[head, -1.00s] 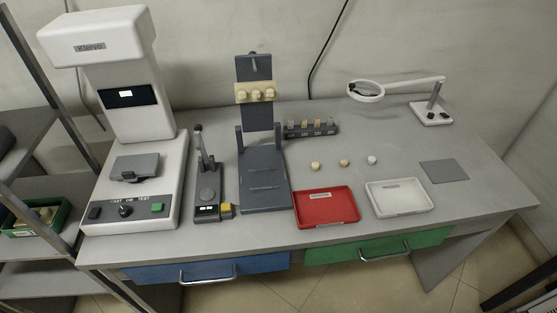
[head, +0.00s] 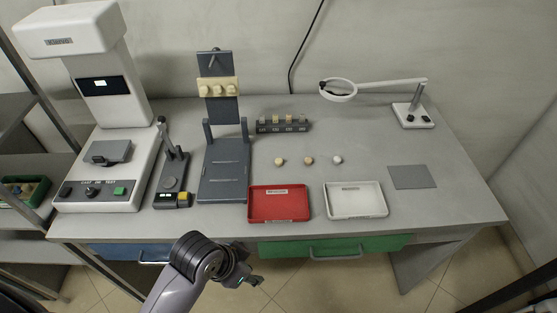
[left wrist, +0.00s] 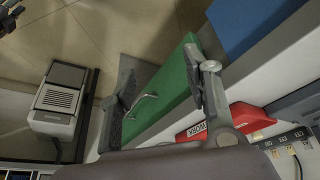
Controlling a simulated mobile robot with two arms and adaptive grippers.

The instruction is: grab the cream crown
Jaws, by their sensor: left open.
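Three small crowns lie in a row on the grey table in the head view. The leftmost looks pale cream and is the likely cream crown (head: 280,161); the middle one is tan (head: 308,160) and the right one is whitish (head: 337,159). My left gripper (head: 252,279) is in front of the table's front edge, well short of the crowns, and holds nothing. In the left wrist view its fingers (left wrist: 163,102) are spread apart in front of the green drawer. My right gripper is not in view.
A red tray (head: 279,218) and a white tray (head: 356,213) lie between the crowns and the front edge. A dark rack (head: 284,127) stands behind the crowns. A grey stand (head: 224,188) is to their left, a magnifier lamp (head: 338,97) behind right. A grey mat (head: 412,168) lies right.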

